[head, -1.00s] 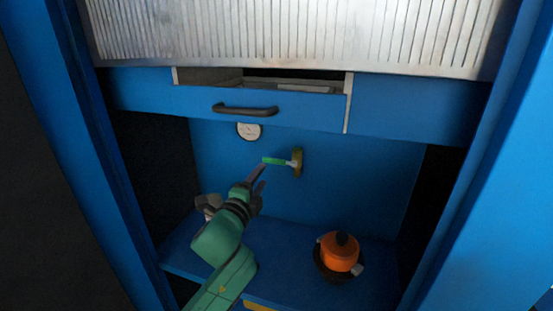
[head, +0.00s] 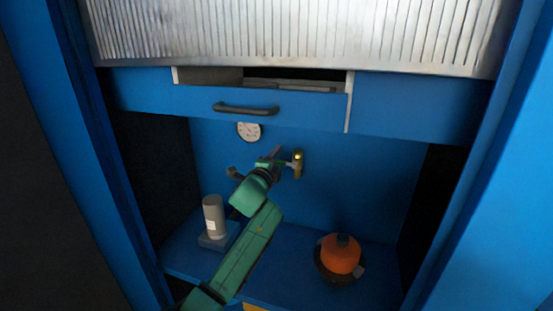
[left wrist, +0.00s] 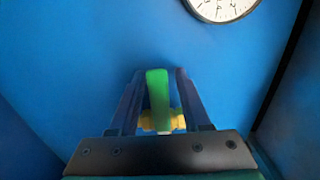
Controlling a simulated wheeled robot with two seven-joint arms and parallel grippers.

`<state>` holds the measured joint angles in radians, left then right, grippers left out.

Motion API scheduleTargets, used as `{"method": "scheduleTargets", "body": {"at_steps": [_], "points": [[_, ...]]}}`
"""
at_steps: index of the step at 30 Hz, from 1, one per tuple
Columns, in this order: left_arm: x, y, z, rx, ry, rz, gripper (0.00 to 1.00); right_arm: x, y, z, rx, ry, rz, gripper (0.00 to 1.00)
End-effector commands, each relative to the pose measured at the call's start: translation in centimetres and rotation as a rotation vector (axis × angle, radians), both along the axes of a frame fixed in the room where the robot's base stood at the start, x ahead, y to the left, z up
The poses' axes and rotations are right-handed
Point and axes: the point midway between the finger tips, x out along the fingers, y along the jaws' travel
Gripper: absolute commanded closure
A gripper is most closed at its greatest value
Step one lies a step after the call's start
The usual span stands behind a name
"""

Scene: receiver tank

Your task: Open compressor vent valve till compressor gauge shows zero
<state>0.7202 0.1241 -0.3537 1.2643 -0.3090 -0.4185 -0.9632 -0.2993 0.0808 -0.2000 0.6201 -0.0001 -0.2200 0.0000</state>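The vent valve has a yellow brass body (head: 297,163) on the blue back wall and a green lever (left wrist: 158,98). In the head view my left gripper (head: 277,155) is at the lever and mostly hides it. In the left wrist view the gripper (left wrist: 158,74) has one finger on each side of the lever, with a narrow gap of blue visible on both sides. It is open around the lever. The round white gauge (head: 249,131) is on the wall, up and left of the valve; its needle is too small to read. My right gripper is not in view.
A drawer with a black handle (head: 245,109) is above the gauge. An orange pot-like object (head: 340,255) stands on the blue shelf at the right. A grey cylinder (head: 213,217) stands at the left. Blue side walls (head: 475,190) frame the recess.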

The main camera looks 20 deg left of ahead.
Motion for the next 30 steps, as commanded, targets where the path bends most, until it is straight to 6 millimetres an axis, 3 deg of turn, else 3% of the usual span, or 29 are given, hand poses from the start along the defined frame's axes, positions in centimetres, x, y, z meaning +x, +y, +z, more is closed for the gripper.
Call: {"method": "scheduleTargets", "body": {"at_steps": [1,3,30], "points": [[-0.01,0.01,-0.02,0.0,0.0,0.0,0.76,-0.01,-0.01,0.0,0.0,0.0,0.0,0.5],[-0.02,0.01,-0.02,0.0,0.0,0.0,1.0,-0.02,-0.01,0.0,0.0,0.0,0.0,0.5],[-0.03,0.02,-0.1,0.0,0.002,0.001,1.0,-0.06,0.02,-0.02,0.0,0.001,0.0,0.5]]}}
